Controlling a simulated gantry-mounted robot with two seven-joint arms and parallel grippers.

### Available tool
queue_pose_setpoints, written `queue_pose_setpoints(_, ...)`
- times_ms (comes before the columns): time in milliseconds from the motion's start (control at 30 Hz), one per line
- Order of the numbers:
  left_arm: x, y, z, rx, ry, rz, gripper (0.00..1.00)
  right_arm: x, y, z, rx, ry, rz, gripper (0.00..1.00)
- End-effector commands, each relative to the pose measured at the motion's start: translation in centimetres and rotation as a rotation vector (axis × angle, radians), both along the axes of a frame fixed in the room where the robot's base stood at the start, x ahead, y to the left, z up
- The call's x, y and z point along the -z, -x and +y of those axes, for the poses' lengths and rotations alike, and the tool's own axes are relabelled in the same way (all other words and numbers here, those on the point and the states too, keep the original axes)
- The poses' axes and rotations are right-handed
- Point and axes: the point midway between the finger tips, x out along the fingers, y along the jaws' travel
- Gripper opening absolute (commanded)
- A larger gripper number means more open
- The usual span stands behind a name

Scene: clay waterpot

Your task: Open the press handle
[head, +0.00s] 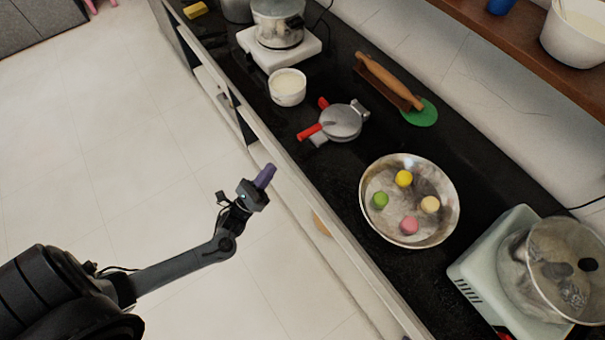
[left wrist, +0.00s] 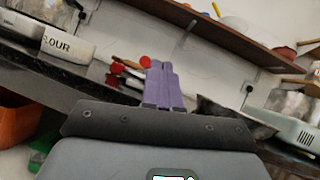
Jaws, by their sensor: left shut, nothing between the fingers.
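The round metal press (head: 341,122) sits on the black counter in the head view, with red handles (head: 311,130) pointing left toward the counter's front edge. It looks closed or nearly so; I cannot tell exactly. In the left wrist view a red handle end (left wrist: 146,62) shows just beside my fingertips, and the rest of the press is partly hidden. My left gripper (head: 265,174), with purple fingers, is shut and empty. It is over the floor side of the counter edge, apart from the press. The purple fingers also show in the left wrist view (left wrist: 162,85). My right gripper is not in view.
A stove with a pot (head: 545,270) is at lower right. The floor (head: 110,130) is open.

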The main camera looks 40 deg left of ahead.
Motion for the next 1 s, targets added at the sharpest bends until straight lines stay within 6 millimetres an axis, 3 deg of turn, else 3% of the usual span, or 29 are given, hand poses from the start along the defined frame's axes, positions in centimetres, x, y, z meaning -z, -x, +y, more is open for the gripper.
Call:
queue_pose_setpoints(33, 3.2, -0.5, 0.3, 0.002, -0.015, 0.000, 0.00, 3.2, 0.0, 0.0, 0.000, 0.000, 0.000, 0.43)
queue_pose_setpoints(100, 4.7, -1.0, 0.5, 0.007, -0.027, -0.004, 0.00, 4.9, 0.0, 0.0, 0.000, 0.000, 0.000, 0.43)
queue_pose_setpoints(333, 6.8, -2.2, 0.8, 0.017, -0.044, -0.034, 0.00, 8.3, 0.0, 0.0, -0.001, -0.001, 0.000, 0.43)
queue_pose_setpoints(633, 6.1, -3.8, 0.7, 0.017, -0.043, -0.045, 0.00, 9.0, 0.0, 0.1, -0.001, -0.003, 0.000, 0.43)
queue_pose_setpoints(1000, 3.1, -8.5, -0.1, 0.017, -0.042, -0.045, 0.00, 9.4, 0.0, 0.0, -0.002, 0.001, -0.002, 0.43)
